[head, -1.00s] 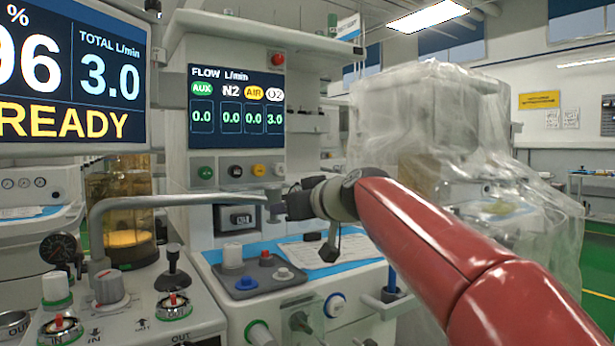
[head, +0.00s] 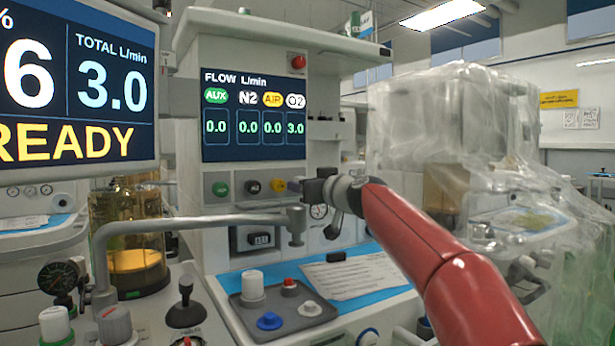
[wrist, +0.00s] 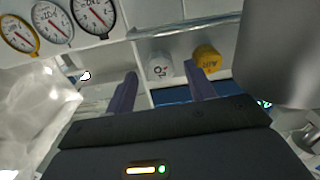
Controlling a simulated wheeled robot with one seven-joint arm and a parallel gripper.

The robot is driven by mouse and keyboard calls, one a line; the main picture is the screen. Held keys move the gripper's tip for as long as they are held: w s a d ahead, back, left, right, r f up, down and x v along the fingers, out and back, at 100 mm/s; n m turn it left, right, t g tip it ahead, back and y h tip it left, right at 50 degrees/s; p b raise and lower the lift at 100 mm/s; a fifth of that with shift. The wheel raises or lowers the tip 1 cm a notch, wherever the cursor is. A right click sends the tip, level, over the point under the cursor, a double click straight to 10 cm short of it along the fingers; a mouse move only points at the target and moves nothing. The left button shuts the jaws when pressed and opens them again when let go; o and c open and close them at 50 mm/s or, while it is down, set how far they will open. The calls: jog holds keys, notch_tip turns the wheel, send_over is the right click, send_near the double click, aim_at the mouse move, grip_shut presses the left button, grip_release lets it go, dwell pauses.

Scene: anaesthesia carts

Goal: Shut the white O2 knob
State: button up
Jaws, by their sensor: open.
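The white O2 knob (wrist: 158,68) shows in the wrist view, with its dark lettering upside down. It lies between my two open fingertips (wrist: 161,82), which are apart from it as far as I can see. A yellow AIR knob (wrist: 207,60) is beside it, close to the right finger. In the head view my gripper (head: 312,190) is at the right end of the knob row and hides the white knob. The flow display (head: 254,116) reads 3.0 under O2 and 0.0 under the others.
The yellow knob (head: 279,186), black knob (head: 253,187) and green knob (head: 221,189) line the panel. A grey pipe (head: 200,222) runs below them. A grey tray (head: 268,318) of small parts stands lower down. Round gauges (wrist: 94,14) are near my gripper.

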jog(key=shift+w+a, duration=0.15)
jog(key=shift+w, duration=0.05)
jog(key=c, duration=1)
jog(key=shift+o, duration=0.2)
jog(key=shift+m, duration=0.3)
jog(key=m+p, duration=0.3)
jog(key=m, duration=1.8)
jog(key=shift+f+m, duration=0.15)
jog(key=shift+m, duration=0.25)
